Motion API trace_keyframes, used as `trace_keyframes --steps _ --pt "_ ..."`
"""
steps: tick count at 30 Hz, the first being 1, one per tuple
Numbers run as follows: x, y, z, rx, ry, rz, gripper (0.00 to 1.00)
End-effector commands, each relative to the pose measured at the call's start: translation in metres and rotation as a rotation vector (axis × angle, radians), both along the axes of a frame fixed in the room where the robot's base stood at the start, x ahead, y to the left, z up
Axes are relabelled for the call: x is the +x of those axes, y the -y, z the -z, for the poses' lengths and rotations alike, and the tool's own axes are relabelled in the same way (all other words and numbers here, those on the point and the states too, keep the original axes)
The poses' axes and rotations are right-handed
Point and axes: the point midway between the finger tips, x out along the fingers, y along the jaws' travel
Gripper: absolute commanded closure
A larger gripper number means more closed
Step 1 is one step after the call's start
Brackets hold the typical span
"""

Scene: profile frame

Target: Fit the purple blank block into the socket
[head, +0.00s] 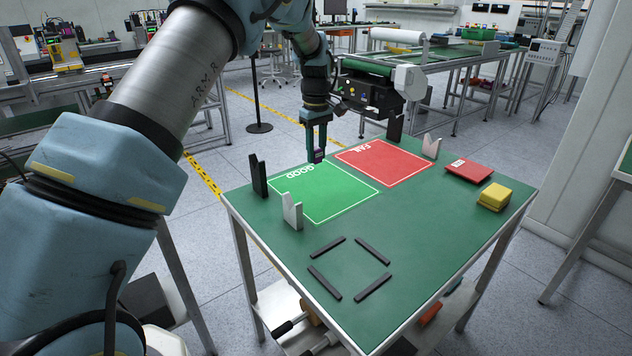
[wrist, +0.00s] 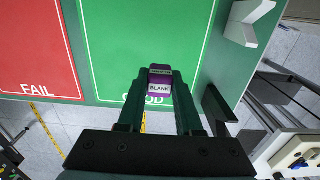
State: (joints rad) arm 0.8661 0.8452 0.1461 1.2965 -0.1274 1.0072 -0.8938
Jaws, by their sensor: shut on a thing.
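My gripper (head: 317,146) is shut on the purple block (head: 319,156), above the far left edge of the green table, by the GOOD square. In the wrist view the purple block (wrist: 160,82) sits between the two dark fingertips, with a white label reading BLANK facing the camera. The block is apart from the table as far as I can tell. Four dark bars, one of them the near right bar (head: 373,286), lie on the table's near half in a square with open corners. I cannot tell whether these bars form the socket; no other socket is plain.
The green GOOD square (head: 325,192) and red FAIL square (head: 388,163) are bare. Notched uprights, black (head: 258,176) and pale (head: 292,211), stand at left; another pair stands at far right. A red piece (head: 469,171) and yellow block (head: 493,196) lie at right.

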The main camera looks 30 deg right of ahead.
Motion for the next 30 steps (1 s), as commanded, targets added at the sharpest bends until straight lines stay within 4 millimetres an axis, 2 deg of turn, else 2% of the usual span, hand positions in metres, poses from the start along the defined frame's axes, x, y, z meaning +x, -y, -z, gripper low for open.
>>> trace_keyframes --steps 2,9,17,22,24,30 --pt "-0.001 0.000 0.006 0.002 -0.002 0.001 1.00" --pt "-0.001 0.000 0.047 0.003 -0.003 0.001 1.00" --pt "-0.001 0.000 0.070 0.003 -0.003 0.001 1.00" --pt "-0.001 0.000 0.093 0.003 -0.003 0.001 1.00" --pt "-0.001 0.000 0.099 0.002 -0.002 0.001 1.00" --pt "0.000 0.000 0.100 0.000 -0.001 0.000 1.00"
